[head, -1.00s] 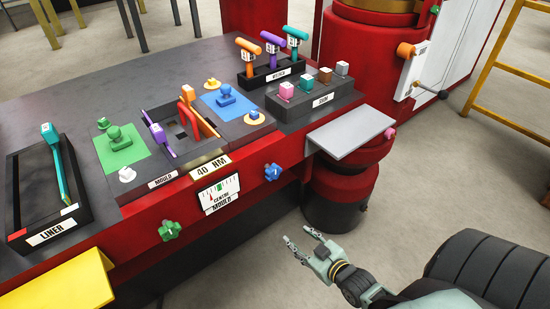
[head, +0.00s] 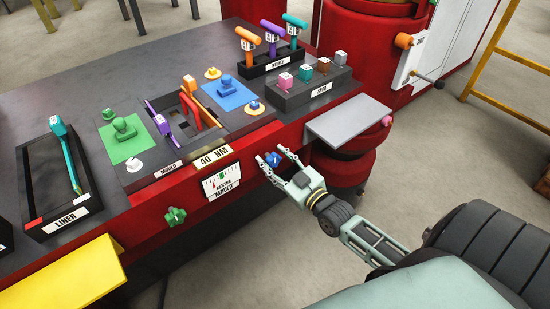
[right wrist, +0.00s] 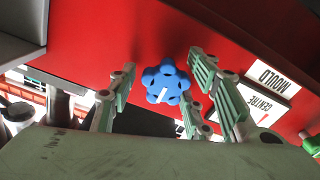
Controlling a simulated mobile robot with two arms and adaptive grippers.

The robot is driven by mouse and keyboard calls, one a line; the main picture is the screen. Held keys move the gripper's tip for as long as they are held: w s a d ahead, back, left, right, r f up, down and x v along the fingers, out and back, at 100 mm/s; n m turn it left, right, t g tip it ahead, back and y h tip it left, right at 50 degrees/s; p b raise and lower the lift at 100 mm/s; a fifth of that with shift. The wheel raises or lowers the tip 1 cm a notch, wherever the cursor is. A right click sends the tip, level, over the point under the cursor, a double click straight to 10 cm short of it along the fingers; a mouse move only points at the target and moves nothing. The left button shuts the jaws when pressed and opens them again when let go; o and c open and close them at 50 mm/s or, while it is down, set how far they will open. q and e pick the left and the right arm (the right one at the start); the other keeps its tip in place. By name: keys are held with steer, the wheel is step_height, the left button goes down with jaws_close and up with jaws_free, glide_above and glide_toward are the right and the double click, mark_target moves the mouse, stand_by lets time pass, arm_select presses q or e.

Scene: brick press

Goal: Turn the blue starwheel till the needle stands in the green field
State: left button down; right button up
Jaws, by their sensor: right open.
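The blue starwheel (head: 273,159) sits on the red front face of the bench, right of the gauge (head: 221,182). It also shows in the right wrist view (right wrist: 166,83), with a white mark on it. My right gripper (head: 269,161) is open at the starwheel. In the right wrist view its fingers (right wrist: 162,64) stand on either side of the wheel with gaps visible; contact cannot be told. The gauge has a green field near its middle; the thin needle is too small to place surely. My left gripper is not in view.
A green starwheel (head: 176,217) is on the same face, lower left of the gauge. A grey shelf (head: 348,122) juts out to the right of my gripper. A yellow panel (head: 65,280) sticks out at lower left. The floor at the right is open.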

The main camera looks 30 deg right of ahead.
steer(key=shift+w, duration=0.15)
steer(key=shift+c, duration=0.4)
steer(key=c, duration=1)
steer(key=shift+m, duration=0.3)
